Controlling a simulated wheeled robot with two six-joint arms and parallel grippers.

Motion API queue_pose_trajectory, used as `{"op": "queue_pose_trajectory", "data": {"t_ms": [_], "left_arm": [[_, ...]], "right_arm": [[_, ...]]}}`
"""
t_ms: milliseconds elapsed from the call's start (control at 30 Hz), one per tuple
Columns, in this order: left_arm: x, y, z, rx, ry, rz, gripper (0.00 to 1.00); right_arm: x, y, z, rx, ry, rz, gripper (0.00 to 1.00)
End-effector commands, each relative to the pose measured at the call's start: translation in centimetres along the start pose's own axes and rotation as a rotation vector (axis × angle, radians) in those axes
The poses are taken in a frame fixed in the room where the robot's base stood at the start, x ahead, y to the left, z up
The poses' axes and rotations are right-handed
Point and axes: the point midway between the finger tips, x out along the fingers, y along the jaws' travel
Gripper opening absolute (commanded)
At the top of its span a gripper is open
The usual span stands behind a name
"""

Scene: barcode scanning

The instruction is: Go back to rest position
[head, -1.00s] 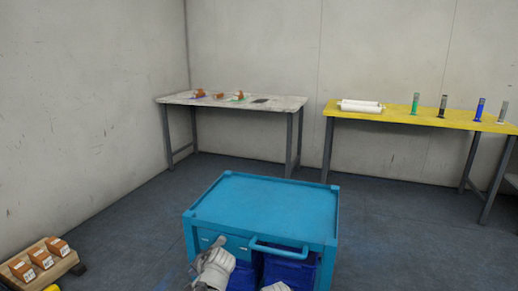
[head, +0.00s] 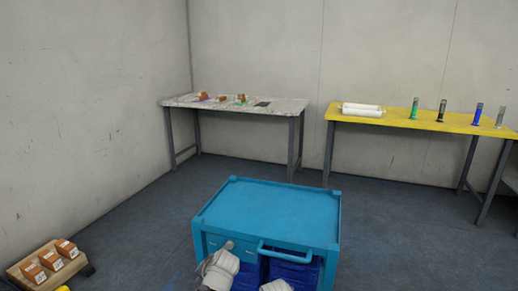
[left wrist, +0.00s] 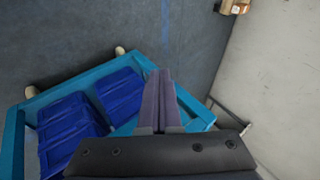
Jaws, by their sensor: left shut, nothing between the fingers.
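My left gripper shows in the left wrist view (left wrist: 159,100), its two dark fingers pressed together with nothing between them. They point over the edge of the blue cart, which also shows in the head view (head: 268,210). In the head view my white left arm part (head: 220,268) is low in front of the cart. A small white piece of my right arm (head: 276,286) shows at the bottom edge; its gripper is not in view.
Blue bins (left wrist: 68,130) sit within the cart. A white-topped table (head: 283,107) with small boxes and a yellow table (head: 450,123) with several cylinders stand behind. A wooden stand (head: 58,272) with boxes is at left.

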Motion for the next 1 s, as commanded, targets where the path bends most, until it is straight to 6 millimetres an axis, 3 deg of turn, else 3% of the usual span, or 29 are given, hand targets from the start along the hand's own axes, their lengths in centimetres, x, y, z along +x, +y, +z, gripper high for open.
{"op": "queue_pose_trajectory", "data": {"t_ms": [33,167,700,900,1000], "left_arm": [[-1.8,-0.6,0.0,-0.003,-0.008,0.014,0.00],[-4.9,-0.7,0.3,-0.012,-0.033,0.061,0.00],[-24.1,-1.0,2.9,-0.031,-0.211,0.352,0.00],[-30.5,-1.2,4.1,-0.020,-0.277,0.446,0.00],[-32.6,-1.2,4.5,-0.014,-0.301,0.479,0.00]], "right_arm": [[-1.9,0.2,0.1,0.000,0.000,0.000,0.50],[-5.0,0.5,0.3,0.001,0.000,-0.001,0.50],[-22.6,2.2,1.3,0.007,-0.002,-0.005,0.50],[-27.9,2.7,1.6,0.009,-0.002,-0.006,0.50],[-29.5,2.9,1.7,0.010,-0.003,-0.007,0.50]]}}
